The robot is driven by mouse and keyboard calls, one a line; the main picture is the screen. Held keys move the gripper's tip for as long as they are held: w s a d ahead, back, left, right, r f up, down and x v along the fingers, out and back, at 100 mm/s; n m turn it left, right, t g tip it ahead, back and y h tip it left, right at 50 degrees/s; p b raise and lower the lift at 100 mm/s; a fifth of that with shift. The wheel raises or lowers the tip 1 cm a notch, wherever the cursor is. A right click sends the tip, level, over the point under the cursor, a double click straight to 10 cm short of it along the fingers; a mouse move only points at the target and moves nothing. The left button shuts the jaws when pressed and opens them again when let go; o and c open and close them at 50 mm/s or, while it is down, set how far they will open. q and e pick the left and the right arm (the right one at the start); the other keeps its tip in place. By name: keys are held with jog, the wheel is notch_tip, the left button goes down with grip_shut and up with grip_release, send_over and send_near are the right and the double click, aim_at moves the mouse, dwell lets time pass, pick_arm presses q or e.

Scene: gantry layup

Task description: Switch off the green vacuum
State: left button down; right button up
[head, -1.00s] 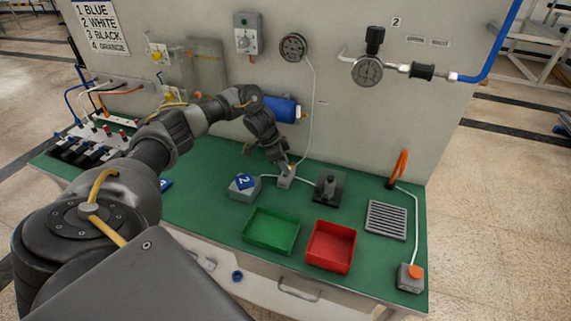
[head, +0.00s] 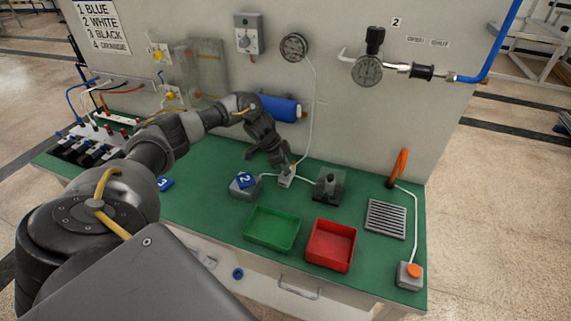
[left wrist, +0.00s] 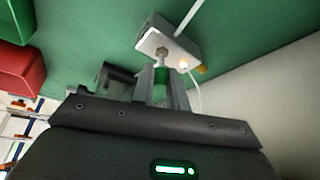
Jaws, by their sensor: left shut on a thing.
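A small grey switch box (head: 286,181) stands on the green bench top, with a white cord running from each side. In the left wrist view the box (left wrist: 178,45) shows a short metal toggle (left wrist: 161,57) and a lit, pale lamp (left wrist: 184,64). My left gripper (head: 285,167) reaches down to the box from behind. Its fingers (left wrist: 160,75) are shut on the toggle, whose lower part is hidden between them. A green patch shows between the fingers; I cannot tell if it is the toggle or the bench. No label naming the vacuum is readable. My right gripper is out of view.
A green tray (head: 271,246) and a red tray (head: 313,261) sit in front. A grey box with a blue 2 tag (head: 242,193) is to the left, a dark fixture (head: 329,188) to the right. A blue cylinder (head: 281,109) and gauge (head: 366,69) are on the back panel.

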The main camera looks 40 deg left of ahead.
pick_arm(q)
jog(key=shift+s+t, duration=0.35)
jog(key=shift+t, duration=0.05)
jog(key=shift+s+f+t+y, duration=0.15)
jog(key=shift+f+t+y, duration=0.05)
jog(key=shift+t+y, duration=0.1)
jog(key=shift+s+d+f+m+t+b, duration=0.1)
jog(key=shift+m+t+b, duration=0.05)
jog(key=shift+t+b, duration=0.15)
jog(key=shift+s+d+f+m+t+b, duration=0.1)
jog(key=shift+m+t+b, duration=0.05)
jog(key=shift+t, duration=0.25)
jog(key=shift+r+t, duration=0.2)
jog(key=shift+t, duration=0.2)
jog(key=shift+r, duration=0.1)
jog(key=c, duration=1.4)
grip_release()
jog(key=shift+c, duration=0.2)
jog(key=b+v, duration=0.1)
jog(key=v, duration=0.9)
jog(key=shift+s+r+b, duration=0.15)
jog(key=shift+r+b, duration=0.15)
jog(key=shift+b, duration=0.1)
